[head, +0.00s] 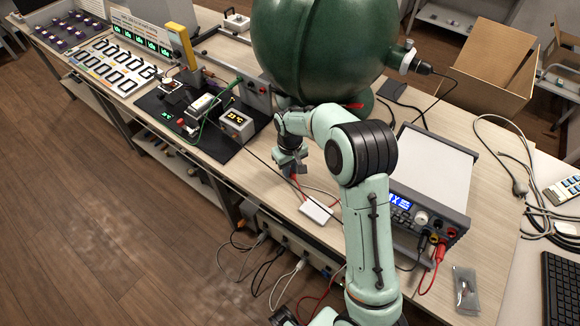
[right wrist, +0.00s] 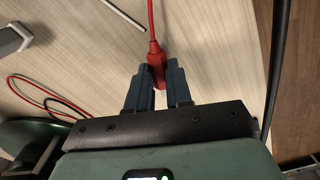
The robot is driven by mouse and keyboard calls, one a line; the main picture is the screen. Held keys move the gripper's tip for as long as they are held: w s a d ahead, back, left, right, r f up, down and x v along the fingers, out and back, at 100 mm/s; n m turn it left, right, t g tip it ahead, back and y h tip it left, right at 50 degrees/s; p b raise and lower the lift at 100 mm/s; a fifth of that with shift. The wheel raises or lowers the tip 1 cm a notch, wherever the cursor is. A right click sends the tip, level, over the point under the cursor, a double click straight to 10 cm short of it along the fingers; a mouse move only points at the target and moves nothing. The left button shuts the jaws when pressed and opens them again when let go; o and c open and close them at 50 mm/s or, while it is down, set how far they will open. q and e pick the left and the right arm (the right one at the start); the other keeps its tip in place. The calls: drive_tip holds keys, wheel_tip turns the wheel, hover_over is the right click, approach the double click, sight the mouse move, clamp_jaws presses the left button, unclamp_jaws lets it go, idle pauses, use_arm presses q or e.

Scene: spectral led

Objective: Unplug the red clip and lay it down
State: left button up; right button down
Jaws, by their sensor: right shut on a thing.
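The red clip (right wrist: 156,62) is between the two blue-grey fingers of my right gripper (right wrist: 158,80) in the right wrist view. The gripper is shut on it, and a red lead runs up from the clip. Pale wood bench top lies behind it; I cannot tell how high the clip is above the bench. In the head view my right gripper (head: 290,168) points down over the bench near its front edge, left of the power supply (head: 425,190). The clip is hard to make out there. My left gripper is not in view.
A small white box (head: 315,210) lies just right of and below the gripper. A large green sphere (head: 325,45) stands behind. A black mat (head: 165,105) with instruments lies to the left. Red and black leads hang from the power supply's front. A black cable crosses the bench.

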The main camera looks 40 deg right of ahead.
drive_tip(key=shift+f+b, duration=0.5)
drive_tip(key=shift+f, duration=0.4)
drive_tip(key=c, duration=0.9)
unclamp_jaws()
drive_tip(key=shift+c, duration=0.2)
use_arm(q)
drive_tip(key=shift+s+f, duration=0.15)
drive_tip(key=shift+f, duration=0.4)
use_arm(e)
drive_tip(key=shift+r, duration=0.1)
drive_tip(key=shift+r+p, duration=1.15)
drive_tip(key=shift+r, duration=0.35)
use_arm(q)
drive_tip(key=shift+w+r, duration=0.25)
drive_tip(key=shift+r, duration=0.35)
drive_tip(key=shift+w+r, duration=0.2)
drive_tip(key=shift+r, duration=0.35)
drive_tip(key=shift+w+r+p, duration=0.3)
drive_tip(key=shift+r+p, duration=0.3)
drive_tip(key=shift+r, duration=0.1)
use_arm(e)
wheel_tip(320, 180, up, 13)
drive_tip(key=shift+r, duration=0.2)
